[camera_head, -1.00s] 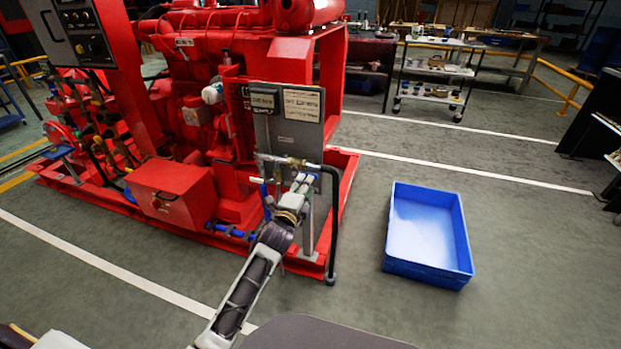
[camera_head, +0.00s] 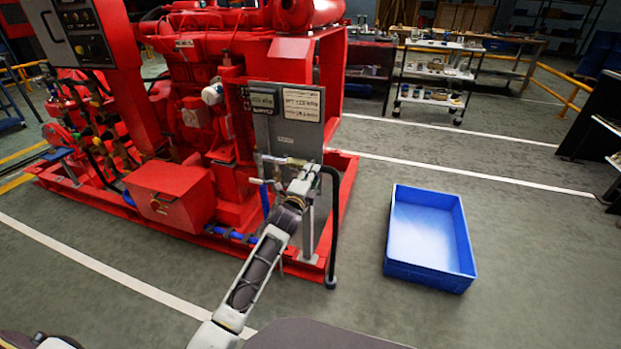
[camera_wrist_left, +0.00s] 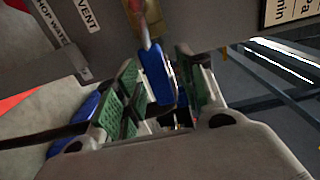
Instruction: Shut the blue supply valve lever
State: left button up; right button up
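The blue lever (camera_wrist_left: 158,75) shows in the left wrist view, hanging down in front of a grey panel (camera_wrist_left: 115,30). My left gripper (camera_wrist_left: 158,90) is open, with its green-padded fingers on either side of the lever. The right-hand pad is very close to the lever; I cannot tell if it touches. A gap shows on the left side. In the head view my left gripper (camera_head: 304,178) is at the pipework below the panel's white labels, and it hides the lever there. My right gripper is not in view.
The red pumpset (camera_head: 200,120) stands behind the gripper. A black pipe (camera_head: 333,230) rises just right of it. A blue bin (camera_head: 430,235) sits on the floor to the right. A shelf cart (camera_head: 435,75) stands at the back. The floor between is clear.

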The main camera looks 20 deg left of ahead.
pick_arm(q)
grip_shut()
dwell(0.3)
dwell(0.3)
